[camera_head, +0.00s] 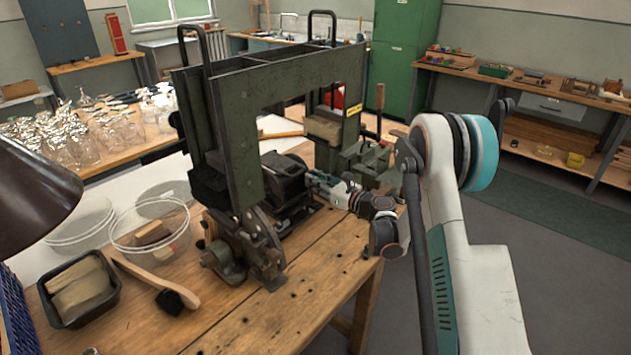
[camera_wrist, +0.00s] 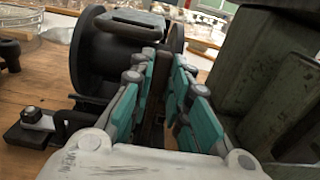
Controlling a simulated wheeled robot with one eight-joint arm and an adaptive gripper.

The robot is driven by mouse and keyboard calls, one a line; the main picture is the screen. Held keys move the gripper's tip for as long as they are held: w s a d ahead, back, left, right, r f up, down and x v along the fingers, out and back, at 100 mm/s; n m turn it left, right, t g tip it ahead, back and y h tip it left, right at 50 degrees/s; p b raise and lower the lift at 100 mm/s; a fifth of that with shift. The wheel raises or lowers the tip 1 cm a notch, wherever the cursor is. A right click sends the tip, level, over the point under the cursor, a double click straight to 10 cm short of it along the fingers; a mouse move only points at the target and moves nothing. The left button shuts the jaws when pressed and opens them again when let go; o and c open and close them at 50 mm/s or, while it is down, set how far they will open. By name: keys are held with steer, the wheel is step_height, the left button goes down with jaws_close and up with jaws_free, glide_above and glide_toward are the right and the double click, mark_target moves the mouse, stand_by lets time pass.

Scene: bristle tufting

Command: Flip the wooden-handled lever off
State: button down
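An upright brown wooden handle (camera_head: 379,97) stands at the right side of the dark green machine frame (camera_head: 233,135), above a green vice-like block (camera_head: 366,160). It looks like the lever's handle; its lower end is hard to make out. My gripper (camera_head: 312,182) is low at the machine's right side, left of and below that handle, beside a black drum-like unit (camera_head: 283,178).
A wooden-handled brush or mallet (camera_head: 160,283), a black tray (camera_head: 80,290) and clear round bowls (camera_head: 150,228) are on the bench (camera_head: 310,290) at left. A green block (camera_wrist: 270,85) stands close right of my fingers. The bench front is mostly clear.

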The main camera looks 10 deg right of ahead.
steer(key=shift+s+d+f+t+y+b, duration=0.1)
steer(key=shift+s+d+t+y+b, duration=0.35)
steer(key=shift+b, duration=0.2)
steer(key=shift+a, duration=0.1)
steer(key=c, duration=1.5)
jaws_free()
steer(key=v, duration=1.2)
